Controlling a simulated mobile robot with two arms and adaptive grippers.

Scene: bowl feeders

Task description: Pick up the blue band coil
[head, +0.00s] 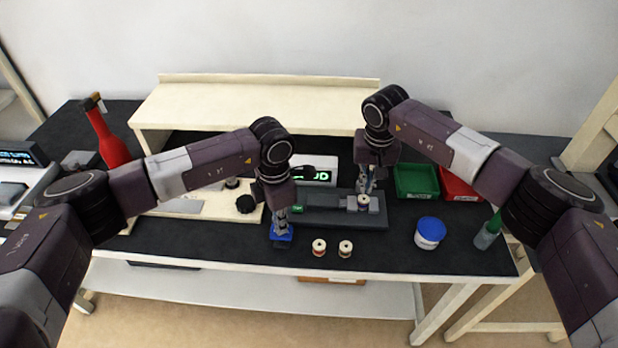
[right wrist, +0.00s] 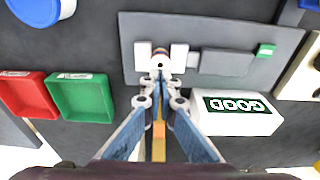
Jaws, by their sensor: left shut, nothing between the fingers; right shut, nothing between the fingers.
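No coil with a clear blue band can be made out. Two small cream coils, a left one (head: 319,247) and a right one (head: 345,249), stand on the dark mat near its front edge; their bands look reddish or dark. A third coil (head: 363,203) sits in the grey fixture (head: 310,218), also at the top of the right wrist view (right wrist: 161,60). My left gripper (head: 281,222) is shut and empty, over a small blue holder (head: 282,241) whose inside it hides. My right gripper (head: 367,186) is shut and empty, with its tips (right wrist: 160,82) close to the fixture coil.
A green bin (head: 416,181) and a red bin (head: 458,184) stand right of the fixture. A blue-lidded tub (head: 430,233) and a green-tipped bottle (head: 488,234) are at the right. A GOOD display (right wrist: 238,115) stands behind the fixture. The mat between coils and tub is clear.

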